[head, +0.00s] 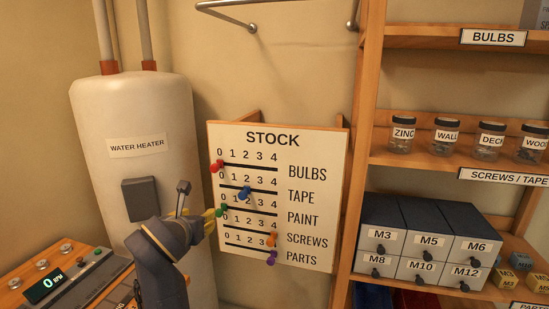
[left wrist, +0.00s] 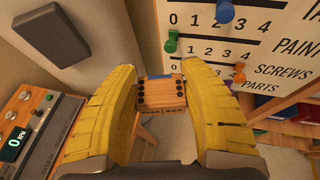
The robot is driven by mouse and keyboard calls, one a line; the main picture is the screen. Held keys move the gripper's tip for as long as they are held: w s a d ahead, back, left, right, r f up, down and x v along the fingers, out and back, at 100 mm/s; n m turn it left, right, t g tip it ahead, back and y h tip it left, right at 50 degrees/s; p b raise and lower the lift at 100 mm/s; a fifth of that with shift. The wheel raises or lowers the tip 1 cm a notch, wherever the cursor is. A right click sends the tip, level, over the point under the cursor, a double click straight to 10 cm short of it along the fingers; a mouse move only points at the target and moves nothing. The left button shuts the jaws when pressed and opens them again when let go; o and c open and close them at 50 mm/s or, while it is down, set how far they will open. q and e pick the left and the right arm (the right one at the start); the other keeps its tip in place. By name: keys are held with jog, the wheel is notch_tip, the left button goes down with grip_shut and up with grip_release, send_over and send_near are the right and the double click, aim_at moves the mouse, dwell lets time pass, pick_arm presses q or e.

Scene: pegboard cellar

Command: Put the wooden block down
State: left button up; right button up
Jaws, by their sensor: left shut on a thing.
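The wooden block (left wrist: 161,101) shows in the left wrist view between the yellow fingers of my left gripper (left wrist: 158,82). It is orange-brown with rows of dark dots on its near face, and a bit of blue shows at its far edge. My left gripper is shut on it. In the head view the gripper (head: 214,214) is in front of the left edge of the stock board, close to the green knob, and I cannot make out the block there. My right gripper is not in view.
The stock board (head: 318,240) with coloured sliding knobs stands just ahead. A white water heater (head: 132,108) is at the left, with a console (head: 70,281) below it. Wooden shelves (head: 415,164) with jars and grey drawers (head: 429,219) are at the right.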

pick_arm(q)
jog(key=shift+s+d, duration=0.1)
jog(key=shift+s, duration=0.15)
jog(key=shift+f, duration=0.1)
jog(key=shift+w, duration=0.35)
jog(key=a+f+n+g+y, duration=0.3)
jog(key=a+n+g+y, duration=0.2)
jog(key=a, duration=0.5)
jog(key=a+f+n+g+y, duration=0.4)
jog(key=a+n+y, duration=0.4)
jog(key=a+n, duration=0.1)
jog(key=shift+a+f+n+g, duration=0.25)
jog(key=shift+a+n+g, duration=0.15)
jog(key=shift+a, duration=0.3)
jog(key=shift+s, duration=0.1)
